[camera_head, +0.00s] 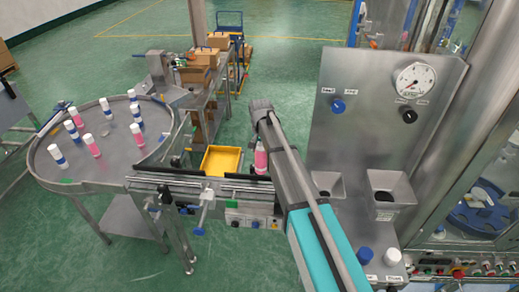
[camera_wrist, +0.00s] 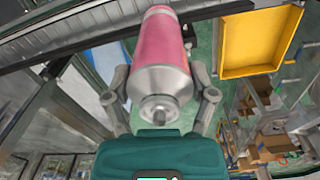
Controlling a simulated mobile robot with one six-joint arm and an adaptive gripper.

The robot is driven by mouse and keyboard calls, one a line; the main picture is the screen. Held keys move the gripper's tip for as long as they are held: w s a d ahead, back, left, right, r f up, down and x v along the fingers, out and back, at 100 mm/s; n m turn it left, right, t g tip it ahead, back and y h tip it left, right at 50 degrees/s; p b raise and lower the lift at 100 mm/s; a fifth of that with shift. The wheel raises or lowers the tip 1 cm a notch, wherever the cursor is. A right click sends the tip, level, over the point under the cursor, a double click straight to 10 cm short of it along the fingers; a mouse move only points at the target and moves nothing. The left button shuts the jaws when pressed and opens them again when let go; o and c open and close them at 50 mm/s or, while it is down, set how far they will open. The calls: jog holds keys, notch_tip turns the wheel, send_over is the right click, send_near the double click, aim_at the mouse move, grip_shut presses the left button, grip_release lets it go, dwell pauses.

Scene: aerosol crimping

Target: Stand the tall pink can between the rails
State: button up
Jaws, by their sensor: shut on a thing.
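The tall pink can (camera_wrist: 162,50) with a silver shoulder is held in my gripper (camera_wrist: 160,78), whose fingers close around it from both sides. In the head view the pink can (camera_head: 261,159) looks upright at the right end of the conveyor rails (camera_head: 205,184), partly covered by my arm. My gripper is mostly hidden behind the arm there. A dark rail (camera_wrist: 70,42) crosses the wrist view beside the can's far end. I cannot tell whether the can's base touches the conveyor.
A round metal table (camera_head: 110,160) with several pink and blue cans stands at left. A yellow tray (camera_head: 222,160) sits just left of the held can, behind the rails. A steel panel with a gauge (camera_head: 415,80) and two hoppers stands at right.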

aim_at(261, 173)
jog(key=shift+f+b, duration=6.5)
jog(key=shift+f, duration=0.15)
jog(key=shift+f+b, duration=0.5)
jog(key=o, duration=1.2)
jog(key=shift+o, duration=0.2)
jog(key=shift+r, duration=0.15)
